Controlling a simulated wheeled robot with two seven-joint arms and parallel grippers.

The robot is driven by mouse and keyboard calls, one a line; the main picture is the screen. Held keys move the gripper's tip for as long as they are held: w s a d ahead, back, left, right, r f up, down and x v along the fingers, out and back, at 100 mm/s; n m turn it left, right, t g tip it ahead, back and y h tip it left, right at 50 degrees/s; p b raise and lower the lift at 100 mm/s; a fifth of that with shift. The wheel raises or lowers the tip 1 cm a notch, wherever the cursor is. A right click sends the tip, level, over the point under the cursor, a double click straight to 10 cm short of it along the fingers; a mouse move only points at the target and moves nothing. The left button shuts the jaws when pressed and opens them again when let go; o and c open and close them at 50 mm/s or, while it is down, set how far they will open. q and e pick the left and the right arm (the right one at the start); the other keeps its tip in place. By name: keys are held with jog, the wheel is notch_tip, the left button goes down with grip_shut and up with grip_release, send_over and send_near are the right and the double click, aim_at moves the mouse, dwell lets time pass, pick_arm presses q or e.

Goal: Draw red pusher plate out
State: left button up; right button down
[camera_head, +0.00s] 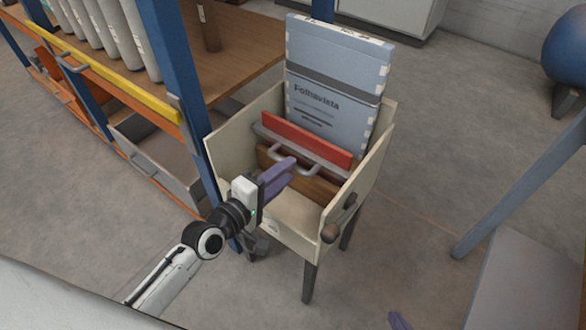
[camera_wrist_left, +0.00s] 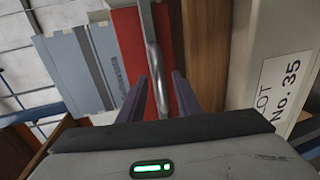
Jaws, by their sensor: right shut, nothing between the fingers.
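My left gripper (camera_head: 288,171) reaches in over the box's near left side, close to the handle. In the left wrist view its purple fingers (camera_wrist_left: 160,92) are apart, with the handle (camera_wrist_left: 153,50) showing between them and the red plate (camera_wrist_left: 128,38) beyond. I cannot tell whether they touch it. My right gripper (camera_head: 400,321) barely shows at the bottom edge, shut and empty.
The cream box (camera_head: 364,180) stands on dark legs, with a knobbed lever (camera_head: 335,229) on its right side. A blue-framed shelf (camera_head: 176,90) stands close on the left.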

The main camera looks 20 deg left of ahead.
pick_arm(q)
jog(key=shift+x, duration=1.8)
grip_shut()
